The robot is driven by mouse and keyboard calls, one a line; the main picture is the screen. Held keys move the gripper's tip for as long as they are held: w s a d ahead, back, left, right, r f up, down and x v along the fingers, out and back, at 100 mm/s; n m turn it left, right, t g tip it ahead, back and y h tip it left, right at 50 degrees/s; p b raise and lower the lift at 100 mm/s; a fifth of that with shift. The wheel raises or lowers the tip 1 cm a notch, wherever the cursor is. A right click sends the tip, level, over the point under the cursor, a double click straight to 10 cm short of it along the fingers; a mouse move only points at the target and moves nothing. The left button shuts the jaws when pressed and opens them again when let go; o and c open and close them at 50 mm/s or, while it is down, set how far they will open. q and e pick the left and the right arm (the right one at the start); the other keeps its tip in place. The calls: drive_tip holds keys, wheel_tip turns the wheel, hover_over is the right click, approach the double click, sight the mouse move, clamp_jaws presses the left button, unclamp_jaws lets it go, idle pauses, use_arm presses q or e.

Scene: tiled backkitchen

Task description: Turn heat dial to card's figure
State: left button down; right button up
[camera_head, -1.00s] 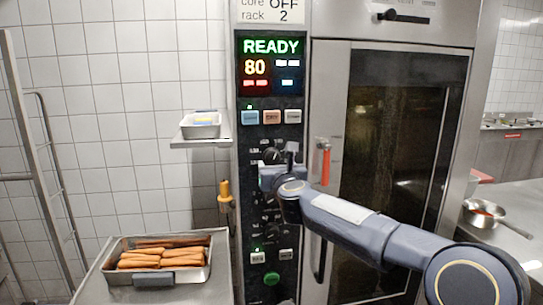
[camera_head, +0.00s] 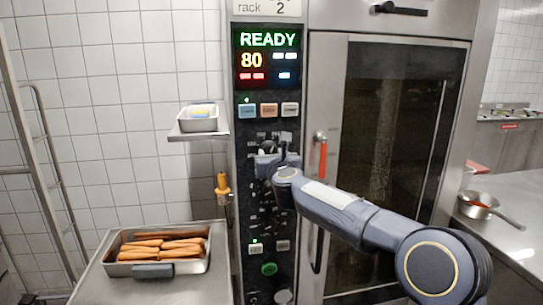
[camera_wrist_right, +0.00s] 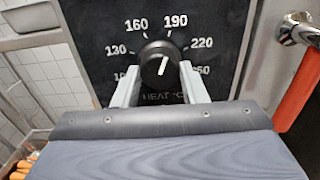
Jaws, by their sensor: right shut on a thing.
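The black heat dial (camera_wrist_right: 158,63) shows in the right wrist view, with printed figures around it, among them 130, 160, 190 and 220. Its white pointer line points up and slightly right, between 160 and 190. My right gripper (camera_wrist_right: 161,70) is shut on the dial, one finger on each side. In the head view my right gripper (camera_head: 268,150) is at the panel and largely hides the dial. The card (camera_head: 268,7) is cut by the top edge; only "rack 2" reads clearly, and no heat figure shows. My left gripper is not in view.
The panel display (camera_head: 267,56) reads READY and 80. The oven door handle (camera_head: 320,160) with a red part is close right of my gripper. A tray of sausages (camera_head: 120,268) stands lower left, and a small shelf (camera_head: 197,136) holds a container.

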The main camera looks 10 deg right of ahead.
drive_tip(key=shift+n, duration=0.3)
drive_tip(key=n+p, duration=0.3)
drive_tip(key=n, duration=0.9)
drive_tip(key=shift+d+r+n, duration=0.1)
drive_tip(key=shift+r+n, duration=0.05)
drive_tip(key=shift+n, duration=0.25)
drive_tip(key=n+p, duration=0.2)
drive_tip(key=n, duration=0.5)
drive_tip(key=n+p, duration=0.1)
drive_tip(key=n, duration=0.2)
drive_tip(key=shift+n, duration=0.3)
drive_tip(key=shift+n+p, duration=0.55)
drive_tip(key=shift+n, duration=0.95)
drive_tip(key=o, duration=1)
drive_tip(key=shift+c, duration=0.2)
